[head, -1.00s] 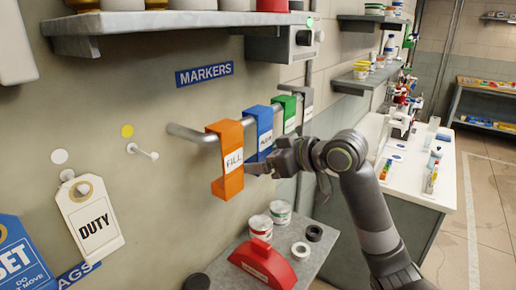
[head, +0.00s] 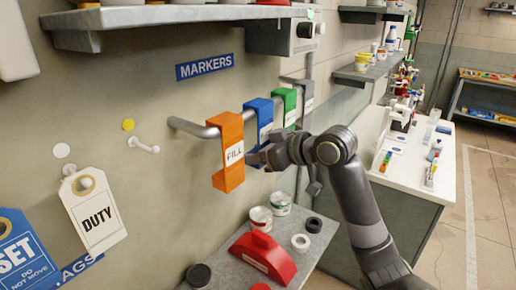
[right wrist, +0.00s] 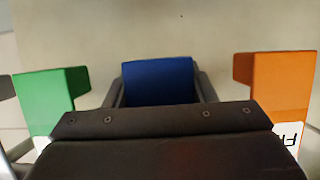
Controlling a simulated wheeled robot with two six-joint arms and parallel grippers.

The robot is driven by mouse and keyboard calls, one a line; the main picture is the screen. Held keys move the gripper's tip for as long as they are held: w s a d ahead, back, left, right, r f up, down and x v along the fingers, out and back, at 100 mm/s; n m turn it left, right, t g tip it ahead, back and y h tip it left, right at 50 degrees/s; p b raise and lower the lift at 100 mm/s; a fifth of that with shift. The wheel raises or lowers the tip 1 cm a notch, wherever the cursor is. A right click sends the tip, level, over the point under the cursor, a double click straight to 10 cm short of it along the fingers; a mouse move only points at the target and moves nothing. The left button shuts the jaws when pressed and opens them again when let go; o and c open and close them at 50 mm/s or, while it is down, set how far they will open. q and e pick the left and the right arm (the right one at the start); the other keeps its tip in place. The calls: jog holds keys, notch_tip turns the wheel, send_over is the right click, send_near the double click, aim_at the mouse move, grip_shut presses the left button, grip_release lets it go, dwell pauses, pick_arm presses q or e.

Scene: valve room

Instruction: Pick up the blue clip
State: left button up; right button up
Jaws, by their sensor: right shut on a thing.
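The blue clip (head: 261,116) hangs on the grey wall rail (head: 190,128), between the orange clip (head: 229,150) marked FILL and the green clip (head: 287,106). My right gripper (head: 262,157) is at the lower part of the blue clip and hides some of it. In the right wrist view the blue clip (right wrist: 158,82) sits between my two dark fingers, which are shut on it. The green clip (right wrist: 45,98) is left of them and the orange clip (right wrist: 282,90) right. My left gripper is not in view.
A grey clip (head: 305,98) hangs beyond the green one. Below the rail, a small shelf holds a red object (head: 263,258), cans (head: 280,203) and tape rolls (head: 314,224). A shelf (head: 160,16) runs above. A DUTY tag (head: 95,212) hangs at left.

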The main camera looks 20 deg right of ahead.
aim_at(267, 126)
jog(key=shift+s+d+r+b, duration=0.15)
jog(key=shift+r+b, duration=0.1)
jog(key=shift+b, duration=0.3)
notch_tip(267, 126, up, 6)
jog(key=shift+b, duration=1.1)
jog(key=s+d+b, duration=0.9)
jog(key=s+d, duration=0.3)
jog(key=s, duration=0.3)
jog(key=shift+s+r, duration=0.2)
jog(key=shift+r, duration=0.05)
